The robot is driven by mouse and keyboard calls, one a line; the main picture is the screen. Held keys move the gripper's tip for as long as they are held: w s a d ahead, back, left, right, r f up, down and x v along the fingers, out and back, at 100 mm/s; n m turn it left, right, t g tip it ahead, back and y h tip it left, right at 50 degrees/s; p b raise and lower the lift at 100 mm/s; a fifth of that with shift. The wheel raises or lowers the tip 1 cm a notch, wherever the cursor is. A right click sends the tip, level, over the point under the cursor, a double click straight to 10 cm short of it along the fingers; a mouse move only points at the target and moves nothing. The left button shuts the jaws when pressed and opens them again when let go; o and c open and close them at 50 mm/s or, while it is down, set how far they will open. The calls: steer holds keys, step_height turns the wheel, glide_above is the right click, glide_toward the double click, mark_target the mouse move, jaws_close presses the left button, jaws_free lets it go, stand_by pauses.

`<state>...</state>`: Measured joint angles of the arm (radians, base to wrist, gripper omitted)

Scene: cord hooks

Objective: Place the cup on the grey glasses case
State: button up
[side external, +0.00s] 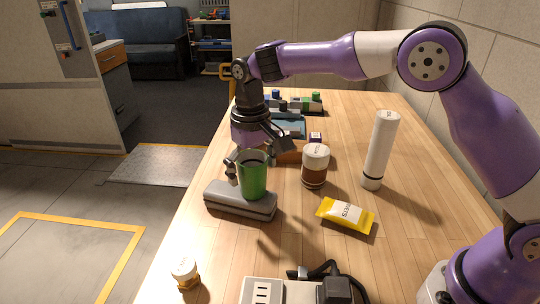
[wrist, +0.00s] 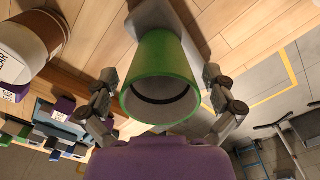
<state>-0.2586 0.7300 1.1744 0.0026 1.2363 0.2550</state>
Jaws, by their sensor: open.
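A green cup (side external: 253,177) stands upright on the grey glasses case (side external: 224,202), its base resting on the case top. In the wrist view the cup (wrist: 160,60) is seen at its open rim, with the grey case (wrist: 155,13) behind it. My gripper (side external: 246,158) is at the cup's upper part, on its far side in the side view. In the wrist view the two fingers of my gripper (wrist: 160,92) are spread on either side of the cup, with gaps between them and its wall. The gripper is open.
A brown jar with a white lid (side external: 315,166) stands right of the cup. A yellow packet (side external: 345,215), a tall white tube (side external: 380,150), a small bottle (side external: 185,273) and a power strip (side external: 265,291) are around. The table's left edge is close to the case.

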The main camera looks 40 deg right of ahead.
step_height(320, 180, up, 15)
steer(key=s+d+t, duration=0.1)
steer(key=s+d, duration=0.2)
steer(key=s+d+f+t, duration=0.2)
steer(key=s+d+f, duration=0.1)
steer(key=s, duration=0.5)
steer(key=s+d+f+t, duration=0.2)
steer(key=s+d, duration=0.2)
steer(key=s, duration=0.5)
steer(key=shift+d+f+t, duration=0.3)
steer(key=shift+f, duration=0.1)
